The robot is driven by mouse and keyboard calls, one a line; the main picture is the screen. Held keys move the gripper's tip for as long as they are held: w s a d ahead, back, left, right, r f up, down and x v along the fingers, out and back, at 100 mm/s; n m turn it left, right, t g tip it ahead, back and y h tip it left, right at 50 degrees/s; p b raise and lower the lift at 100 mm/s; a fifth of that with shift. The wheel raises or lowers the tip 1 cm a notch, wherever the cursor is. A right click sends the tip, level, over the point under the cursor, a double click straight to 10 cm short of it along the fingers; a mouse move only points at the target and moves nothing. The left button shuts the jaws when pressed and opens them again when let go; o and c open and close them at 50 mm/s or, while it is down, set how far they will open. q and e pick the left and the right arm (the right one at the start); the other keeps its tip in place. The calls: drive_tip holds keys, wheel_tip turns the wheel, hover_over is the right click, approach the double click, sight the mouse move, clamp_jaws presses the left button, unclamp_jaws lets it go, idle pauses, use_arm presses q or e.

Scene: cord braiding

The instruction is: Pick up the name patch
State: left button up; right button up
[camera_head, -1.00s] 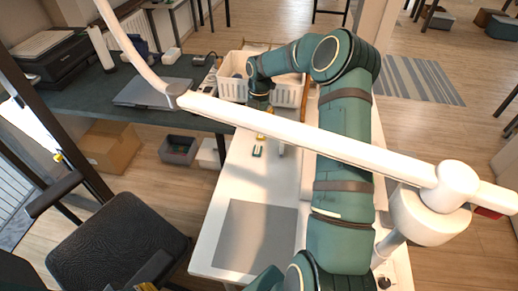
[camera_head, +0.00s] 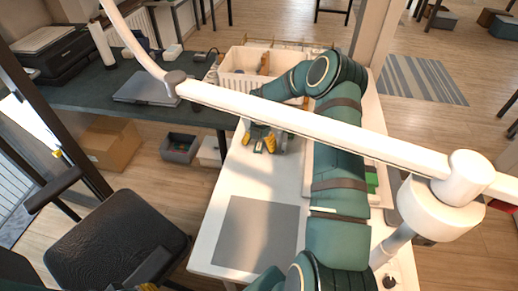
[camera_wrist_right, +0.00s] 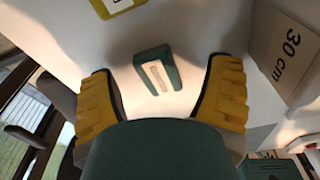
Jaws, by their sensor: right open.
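A small dark green patch with a pale strip, which looks like the name patch (camera_wrist_right: 157,70), lies flat on the white table (camera_head: 232,187). In the right wrist view it sits between and just beyond the two yellow finger pads, apart from both. My right gripper (camera_wrist_right: 160,98) is open and empty, pointing down at the patch. In the head view the right gripper (camera_head: 258,143) is over the table's left half, and the patch is hard to make out there.
A yellow-framed piece (camera_wrist_right: 118,5) lies beyond the patch. A "30 cm" marked piece (camera_wrist_right: 288,50) is to its right. A white basket (camera_head: 240,75) stands at the table's back. A grey mat (camera_head: 257,233) covers the front; the table between mat and gripper is clear.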

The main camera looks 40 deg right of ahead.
drive_tip(key=c, duration=1)
drive_tip(key=shift+r, duration=0.1)
